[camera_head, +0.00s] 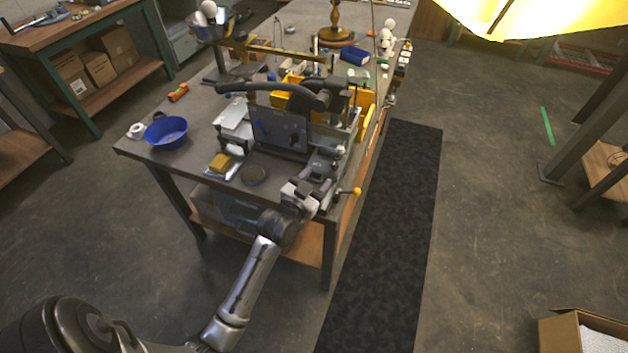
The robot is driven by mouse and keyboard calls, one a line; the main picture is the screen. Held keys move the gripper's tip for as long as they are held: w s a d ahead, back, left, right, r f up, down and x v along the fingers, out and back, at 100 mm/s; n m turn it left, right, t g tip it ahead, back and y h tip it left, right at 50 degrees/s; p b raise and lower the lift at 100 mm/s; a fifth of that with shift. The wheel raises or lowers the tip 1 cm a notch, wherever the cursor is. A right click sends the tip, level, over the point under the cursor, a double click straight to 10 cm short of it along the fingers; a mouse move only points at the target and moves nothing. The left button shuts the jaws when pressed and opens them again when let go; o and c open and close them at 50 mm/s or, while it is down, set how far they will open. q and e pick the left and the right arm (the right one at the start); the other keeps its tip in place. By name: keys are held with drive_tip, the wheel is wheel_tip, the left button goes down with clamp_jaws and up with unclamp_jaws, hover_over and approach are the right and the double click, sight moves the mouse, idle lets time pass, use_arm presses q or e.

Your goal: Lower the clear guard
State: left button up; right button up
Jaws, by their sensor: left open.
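A small bench machine (316,95) with a dark curved arm stands on the grey-topped workbench (190,185). An upright dark panel (281,132) stands at its front. I cannot make out a clear guard for certain; see-through parts are hard to tell at this size. My left gripper (321,172) is open at the near right corner of the bench, just in front of the machine and right of the panel. I cannot tell whether it touches anything. My right gripper is out of view.
A yellow-knobbed lever (357,191) sticks out right of my left gripper. A yellow lampshade (550,15) hangs at the top right. The dark floor mat (385,250) is clear.

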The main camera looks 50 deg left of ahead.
use_arm(q)
drive_tip(key=shift+s+d, duration=0.1)
drive_tip(key=shift+s, duration=0.25)
